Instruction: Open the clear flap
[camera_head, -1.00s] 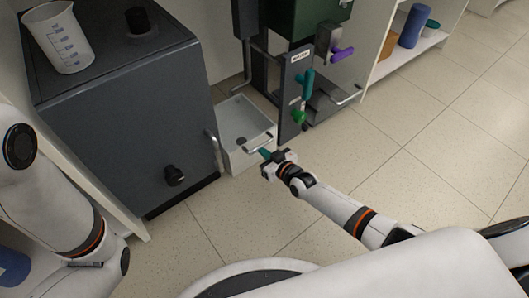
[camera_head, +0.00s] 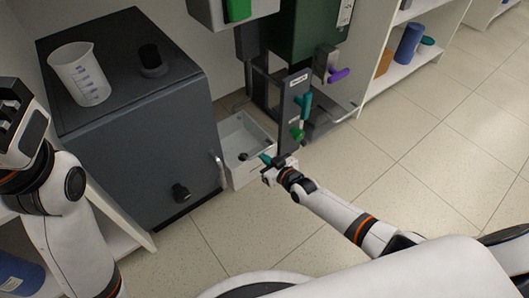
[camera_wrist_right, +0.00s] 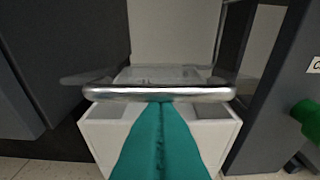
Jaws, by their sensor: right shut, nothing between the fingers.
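The clear flap (camera_wrist_right: 150,75) shows in the wrist view as a faint see-through panel above a white bin (camera_wrist_right: 105,135). A metal bar handle (camera_wrist_right: 160,92) runs along its near edge. My right gripper (camera_head: 267,159) is at the front of the bin in the head view. Its teal fingers (camera_wrist_right: 160,115) are shut with nothing between them. Their tips reach the middle of the bar, which hides the very ends; I cannot tell if they touch it.
A dark grey cabinet (camera_head: 130,130) with a beaker (camera_head: 79,75) on top stands left of the bin. A dark upright post (camera_head: 289,108) with teal and green handles stands close right of it. Open tiled floor (camera_head: 420,160) lies to the right.

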